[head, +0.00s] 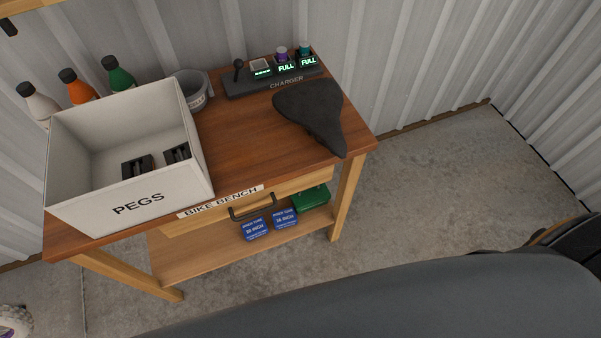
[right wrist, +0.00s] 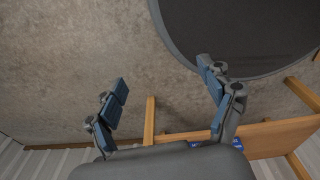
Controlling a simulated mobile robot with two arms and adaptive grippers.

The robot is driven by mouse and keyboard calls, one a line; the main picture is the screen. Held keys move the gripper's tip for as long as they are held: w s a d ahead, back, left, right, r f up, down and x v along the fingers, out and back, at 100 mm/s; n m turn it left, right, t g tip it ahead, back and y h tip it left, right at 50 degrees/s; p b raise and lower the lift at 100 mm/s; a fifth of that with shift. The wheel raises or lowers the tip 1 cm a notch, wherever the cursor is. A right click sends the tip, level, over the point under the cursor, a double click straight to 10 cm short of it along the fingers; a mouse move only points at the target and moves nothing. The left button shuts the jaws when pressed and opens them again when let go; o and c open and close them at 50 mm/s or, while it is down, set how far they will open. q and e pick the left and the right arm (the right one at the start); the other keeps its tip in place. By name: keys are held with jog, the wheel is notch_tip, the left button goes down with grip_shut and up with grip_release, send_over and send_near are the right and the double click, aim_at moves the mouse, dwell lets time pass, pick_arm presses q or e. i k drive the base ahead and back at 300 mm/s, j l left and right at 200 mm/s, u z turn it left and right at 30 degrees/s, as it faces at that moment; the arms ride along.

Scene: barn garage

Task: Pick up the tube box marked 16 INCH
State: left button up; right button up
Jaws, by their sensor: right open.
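Two blue tube boxes stand side by side on the lower shelf of the bench in the head view. The right one (head: 285,218) appears to read 16 INCH; the left one (head: 255,230) appears to read 20 INCH, though the print is small. The drawer handle hangs just above them. My right gripper (right wrist: 163,76) is open and empty in the right wrist view, over the concrete floor. A bit of blue shows behind its right finger, too hidden to identify. My left gripper is not in view.
A green case (head: 311,199) sits right of the boxes on the shelf. The wooden bench (head: 235,150) carries a white PEGS bin (head: 160,205), a grey cup (head: 194,95), a black saddle (head: 312,108) and a charger (head: 285,82). Floor right of the bench is clear.

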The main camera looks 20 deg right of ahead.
aim_at(287, 217)
jog(key=z, duration=0.3)
jog(key=l+u, duration=0.3)
jog(key=l, duration=0.55)
jog(key=l+u, duration=0.25)
jog(key=l, duration=0.6)
